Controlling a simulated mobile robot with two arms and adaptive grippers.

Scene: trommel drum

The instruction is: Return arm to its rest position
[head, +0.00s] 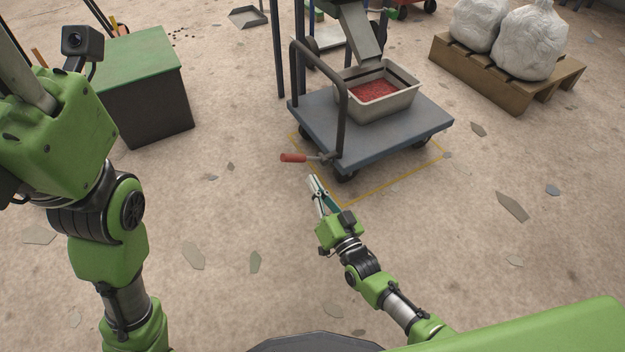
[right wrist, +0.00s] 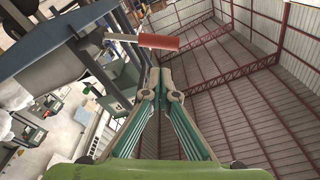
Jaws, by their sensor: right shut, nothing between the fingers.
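My right gripper (head: 316,186) is low in front of the cart, just below the red-handled lever (head: 294,157) in the head view. Its fingers (right wrist: 161,82) are shut and empty in the right wrist view, and the red handle (right wrist: 158,41) shows beyond the tips, apart from them as far as I can tell. My left arm comes in along the left side of the head view, and its gripper fingers are outside the picture.
A blue-grey cart (head: 420,124) carries a metal bin (head: 403,102) with red material under a chute (head: 362,40). A yellow outline (head: 395,182) marks the floor around it. A green-topped box (head: 150,60) stands left; a pallet (head: 530,93) with white sacks stands right. Stone shards lie scattered.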

